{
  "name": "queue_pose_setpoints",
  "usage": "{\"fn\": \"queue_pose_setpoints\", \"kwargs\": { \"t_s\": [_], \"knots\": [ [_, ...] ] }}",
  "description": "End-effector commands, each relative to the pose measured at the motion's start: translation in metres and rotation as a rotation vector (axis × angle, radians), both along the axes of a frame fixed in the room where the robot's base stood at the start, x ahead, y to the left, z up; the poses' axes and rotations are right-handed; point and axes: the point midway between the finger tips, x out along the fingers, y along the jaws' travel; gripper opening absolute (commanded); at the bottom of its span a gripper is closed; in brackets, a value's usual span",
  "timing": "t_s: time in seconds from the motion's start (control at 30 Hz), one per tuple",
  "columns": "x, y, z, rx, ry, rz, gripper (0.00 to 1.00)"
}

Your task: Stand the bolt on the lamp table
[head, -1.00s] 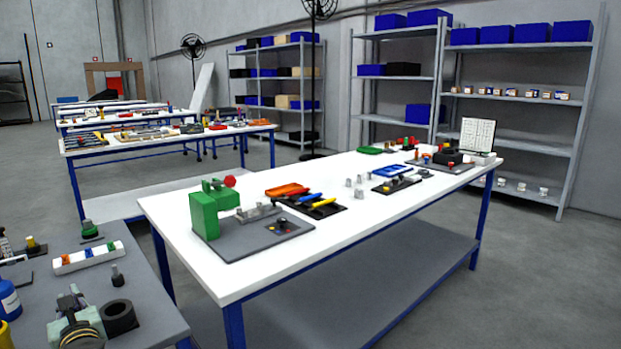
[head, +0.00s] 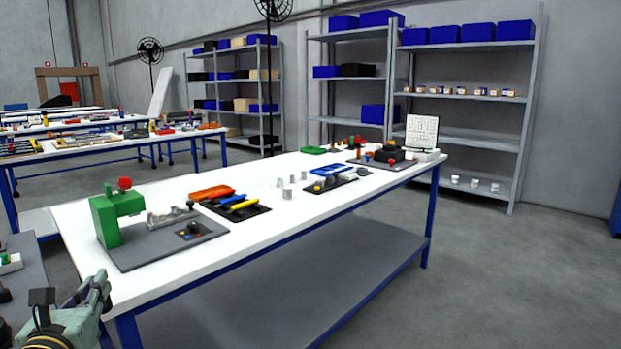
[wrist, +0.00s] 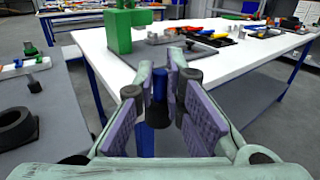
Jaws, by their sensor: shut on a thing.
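My gripper (wrist: 165,82) shows in the wrist view with its purple-padded fingers around a small upright piece, blue above and dark below. I take this piece to be the bolt (wrist: 158,113); the pads partly hide it. In the head view my gripper (head: 98,288) is at the lower left, in front of the near left corner of the white-topped table (head: 170,265), and the bolt cannot be made out there. No label shows which table is the lamp table.
A green fixture with a red knob (head: 118,215) stands on a grey mat (head: 150,252) at the white table's near end. Orange and black trays (head: 212,192) lie beyond it. Bare white top shows along the front edge. A grey table (wrist: 60,115) is at the left.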

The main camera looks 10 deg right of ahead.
Motion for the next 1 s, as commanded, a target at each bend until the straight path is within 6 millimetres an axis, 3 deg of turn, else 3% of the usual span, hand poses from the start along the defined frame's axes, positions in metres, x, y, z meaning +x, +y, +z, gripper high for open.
{"fn": "queue_pose_setpoints", "kwargs": {
  "t_s": [0.23, 0.37, 0.8, 1.0],
  "knots": [
    [-0.005, -0.001, 0.001, -0.001, -0.001, -0.011, 0.0],
    [0.006, -0.001, 0.001, -0.002, -0.001, -0.013, 0.0],
    [0.116, 0.012, -0.008, -0.003, -0.001, -0.011, 0.0],
    [0.143, 0.016, -0.012, -0.001, -0.001, -0.01, 0.0]
  ]
}}
